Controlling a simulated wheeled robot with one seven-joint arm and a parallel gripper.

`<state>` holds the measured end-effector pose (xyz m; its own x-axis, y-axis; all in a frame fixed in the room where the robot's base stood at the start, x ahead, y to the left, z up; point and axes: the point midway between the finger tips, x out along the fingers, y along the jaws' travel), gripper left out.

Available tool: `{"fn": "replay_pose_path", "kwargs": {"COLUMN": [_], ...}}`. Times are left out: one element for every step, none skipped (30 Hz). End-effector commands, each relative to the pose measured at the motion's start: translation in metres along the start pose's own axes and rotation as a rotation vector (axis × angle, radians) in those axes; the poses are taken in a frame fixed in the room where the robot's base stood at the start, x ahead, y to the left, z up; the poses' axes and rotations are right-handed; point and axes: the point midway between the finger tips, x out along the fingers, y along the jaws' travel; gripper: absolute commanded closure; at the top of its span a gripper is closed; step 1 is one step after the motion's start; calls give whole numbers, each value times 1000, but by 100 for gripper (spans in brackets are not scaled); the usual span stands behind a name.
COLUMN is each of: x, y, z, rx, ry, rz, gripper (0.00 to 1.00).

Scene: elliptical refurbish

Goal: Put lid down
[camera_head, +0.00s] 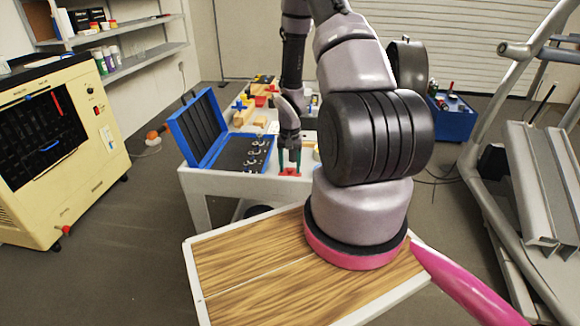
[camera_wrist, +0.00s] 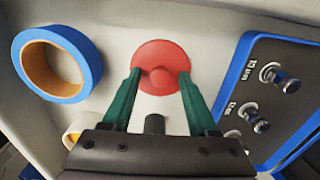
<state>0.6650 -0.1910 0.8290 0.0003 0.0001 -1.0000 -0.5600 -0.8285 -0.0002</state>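The lid is a round red disc with a small knob in its middle. In the wrist view the lid (camera_wrist: 157,52) lies on the white tabletop, between a blue tape ring and a blue case. My gripper (camera_wrist: 160,75) has two green fingers, spread apart on either side of the knob, with red showing between them and the knob. The fingertips overlap the lid's edges in this view; whether they touch it I cannot tell. In the head view my gripper (camera_head: 290,163) points down over the white table, with the red lid (camera_head: 289,172) right under its fingertips.
An open blue case (camera_head: 213,140) with metal sockets stands left of my gripper; it also shows in the wrist view (camera_wrist: 250,45). The blue tape ring (camera_wrist: 93,50) lies close to the lid. Wooden blocks (camera_head: 243,115) sit farther back. A wood-topped surface (camera_head: 250,265) is in front.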

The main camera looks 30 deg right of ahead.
Motion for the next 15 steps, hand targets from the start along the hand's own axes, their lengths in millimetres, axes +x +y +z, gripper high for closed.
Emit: {"fn": "replay_pose_path", "kwargs": {"x": [0,0,0,-1,-2,-4,-7,-11,-17,-22,-28,-37,-43,-50,-60], "y": [0,0,0,0,0,0,0,0,0,0,0,0,0,0,0], "z": [0,0,0,0,0,0,0,0,-1,-1,-1,-1,-2,-2,-1], "rx": [0,0,0,0,0,0,1,1,0,0,1,1,1,0,2], "ry": [0,0,0,0,0,0,1,1,3,3,4,5,5,5,5], "rz": [0,0,0,0,0,0,0,-1,-1,-1,-1,-2,-2,-2,-2], "gripper": [41,41,41,41,41,41,41,41,41,41,41,41,41,41,41]}}
